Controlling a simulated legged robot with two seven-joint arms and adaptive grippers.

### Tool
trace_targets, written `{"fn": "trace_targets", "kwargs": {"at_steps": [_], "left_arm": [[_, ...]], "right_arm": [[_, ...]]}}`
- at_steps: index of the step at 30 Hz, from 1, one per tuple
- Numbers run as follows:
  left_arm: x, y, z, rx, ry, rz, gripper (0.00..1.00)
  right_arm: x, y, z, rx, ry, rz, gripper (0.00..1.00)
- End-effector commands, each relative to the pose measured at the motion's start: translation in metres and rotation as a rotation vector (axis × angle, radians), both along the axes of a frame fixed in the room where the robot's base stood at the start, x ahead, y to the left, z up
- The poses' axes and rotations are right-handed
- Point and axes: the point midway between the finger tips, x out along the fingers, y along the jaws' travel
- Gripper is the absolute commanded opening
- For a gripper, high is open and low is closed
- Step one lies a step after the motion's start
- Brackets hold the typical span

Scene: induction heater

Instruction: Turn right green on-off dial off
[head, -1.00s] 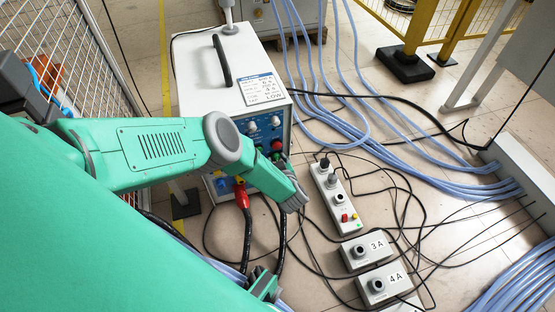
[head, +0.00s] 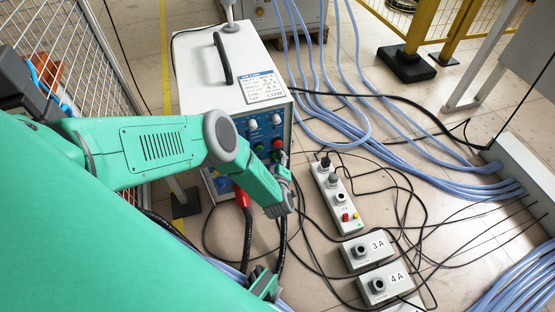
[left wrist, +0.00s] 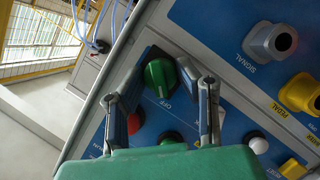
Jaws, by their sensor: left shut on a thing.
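A green dial (left wrist: 160,76) is on the blue front panel (left wrist: 225,70), with the label OFF beside it in the left wrist view. My left gripper (left wrist: 166,68) has one finger on each side of this dial and is shut on it. In the head view my left gripper (head: 283,164) is at the right edge of the white heater box (head: 204,82), in front of its panel. My arm and gripper hide part of the panel there, and the dial is not clear in that view.
A grey SIGNAL connector (left wrist: 270,41) and a yellow PEDAL connector (left wrist: 299,92) stick out of the panel. A red round control (left wrist: 134,123) is close to one finger. Black cables and a control strip (head: 337,195) lie on the floor. A mesh fence (head: 62,50) stands left.

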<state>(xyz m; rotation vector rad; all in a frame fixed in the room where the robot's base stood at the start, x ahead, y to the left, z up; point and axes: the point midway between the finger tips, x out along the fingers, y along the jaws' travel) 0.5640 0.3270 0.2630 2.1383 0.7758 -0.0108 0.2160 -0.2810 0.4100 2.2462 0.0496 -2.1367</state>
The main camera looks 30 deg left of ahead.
Motion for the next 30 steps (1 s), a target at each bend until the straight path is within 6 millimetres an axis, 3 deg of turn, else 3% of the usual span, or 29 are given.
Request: {"fn": "trace_targets", "kwargs": {"at_steps": [12,13,14,24,30], "left_arm": [[-0.003,-0.001,-0.003,-0.007,0.001,0.0,0.0],[-0.003,-0.001,-0.003,-0.007,0.002,0.001,0.4],[-0.003,-0.001,-0.003,-0.007,0.001,0.0,0.49],[-0.002,-0.001,-0.001,-0.005,-0.001,0.001,0.49],[-0.017,-0.011,0.004,-0.006,0.002,-0.001,0.49]], "right_arm": [[0.0,0.0,0.0,0.0,0.0,0.0,0.0],[0.0,0.0,0.0,0.0,0.0,0.0,0.0],[0.0,0.0,0.0,0.0,0.0,0.0,0.0],[-0.001,0.0,0.0,0.0,-0.002,0.0,0.0],[-0.001,0.0,0.001,0.0,-0.003,0.0,0.0]]}}
